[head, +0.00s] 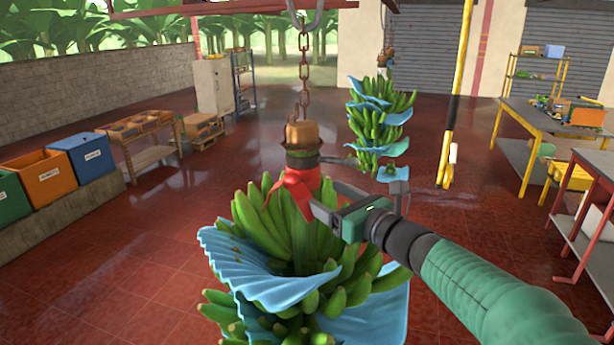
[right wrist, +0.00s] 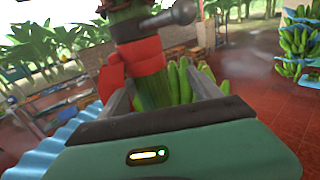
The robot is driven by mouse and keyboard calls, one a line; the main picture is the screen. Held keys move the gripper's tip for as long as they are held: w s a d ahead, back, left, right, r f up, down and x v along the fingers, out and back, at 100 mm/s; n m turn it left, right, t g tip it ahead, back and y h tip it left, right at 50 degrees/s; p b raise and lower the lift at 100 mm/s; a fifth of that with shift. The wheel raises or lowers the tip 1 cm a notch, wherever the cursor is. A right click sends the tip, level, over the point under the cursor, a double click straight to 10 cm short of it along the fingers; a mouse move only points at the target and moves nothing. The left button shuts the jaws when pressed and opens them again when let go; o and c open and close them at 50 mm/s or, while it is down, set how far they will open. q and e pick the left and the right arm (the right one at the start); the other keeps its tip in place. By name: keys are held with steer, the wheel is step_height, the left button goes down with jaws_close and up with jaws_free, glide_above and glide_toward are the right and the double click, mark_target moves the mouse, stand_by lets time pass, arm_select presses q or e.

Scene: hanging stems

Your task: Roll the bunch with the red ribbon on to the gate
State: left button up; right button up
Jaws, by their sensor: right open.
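The bunch with the red ribbon (head: 298,190) hangs upright in front of me from a rusty chain (head: 304,75). Its green bananas (head: 262,215) are partly wrapped in blue sheets (head: 258,275). The ribbon is tied around the stem near its top, and shows in the right wrist view (right wrist: 140,58). My right gripper (head: 320,196) is open at the stem, just below the ribbon knot. In the right wrist view the stem stands between its two fingers; whether they touch it I cannot tell. My left gripper is not in view. I cannot clearly pick out the gate.
A second bunch (head: 377,125) with blue sheets hangs further back, right of the first. A yellow and black pole (head: 452,110) stands to its right. Worktables (head: 555,120) line the right side; coloured bins (head: 85,155) stand left. The red tiled floor between is clear.

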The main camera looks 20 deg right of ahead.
mark_target(297, 183)
steer(key=w+a, duration=0.2)
steer(key=w+a+p, duration=0.1)
steer(key=w+a, duration=0.1)
steer(key=w+a+p, duration=0.1)
steer(key=w+a, duration=0.1)
steer(key=shift+w+a+r, duration=0.15)
steer(key=shift+w+r, duration=0.05)
steer(key=shift+r, duration=0.05)
steer(key=shift+w, duration=0.1)
steer(key=shift+w+d+f, duration=0.1)
steer(key=shift+d+f, duration=0.05)
steer(key=shift+d, duration=0.4)
steer(key=shift+w+d+f, duration=0.1)
steer(key=shift+d, duration=0.4)
steer(key=shift+c, duration=0.2)
steer(key=shift+d, duration=0.1)
steer(key=shift+c, duration=1.3)
steer(key=shift+s+a+r, duration=0.1)
steer(key=shift+a+r, duration=0.05)
steer(key=shift+a, duration=0.35)
steer(key=c, duration=0.7)
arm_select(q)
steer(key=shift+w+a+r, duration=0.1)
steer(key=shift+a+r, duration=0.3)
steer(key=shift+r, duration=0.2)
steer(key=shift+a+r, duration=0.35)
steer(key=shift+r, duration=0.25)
arm_select(e)
steer(key=shift+s+d+r, duration=0.1)
jaws_close()
